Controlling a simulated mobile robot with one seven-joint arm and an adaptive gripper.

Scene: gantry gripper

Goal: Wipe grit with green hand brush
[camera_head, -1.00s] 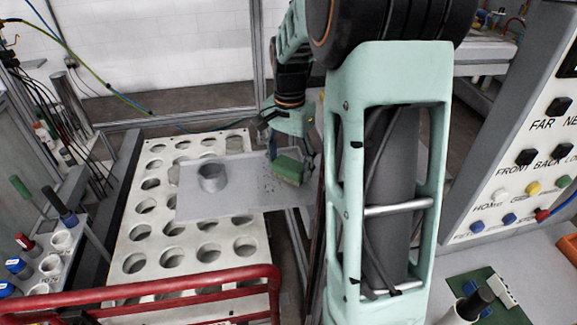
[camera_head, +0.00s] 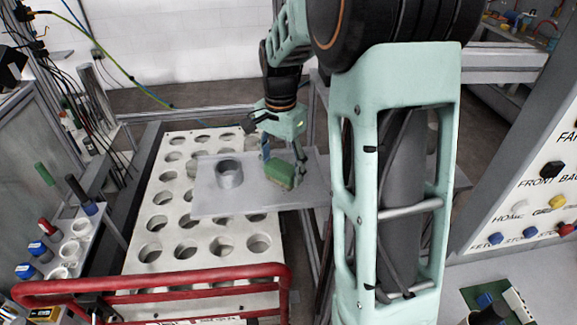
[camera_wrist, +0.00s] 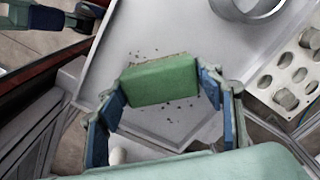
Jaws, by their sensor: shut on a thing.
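The green hand brush (camera_head: 279,173) is held in my gripper (camera_head: 284,160), low over the grey plate (camera_head: 210,207). In the wrist view the blue-padded fingers of my gripper (camera_wrist: 164,88) are on both sides of the green brush block (camera_wrist: 160,80). The bristles are mostly hidden beneath it; I cannot tell whether they touch the plate. Dark specks of grit (camera_wrist: 140,56) lie on the plate along the brush's far side, with a few more by its near edge. In the head view I cannot make the grit out clearly.
A grey ring-shaped cylinder (camera_head: 229,174) stands on the plate, left of the brush. The plate lies over a white board with rows of round holes (camera_head: 150,250). A red rail (camera_head: 150,285) crosses the front. A button panel (camera_head: 530,190) stands at the right.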

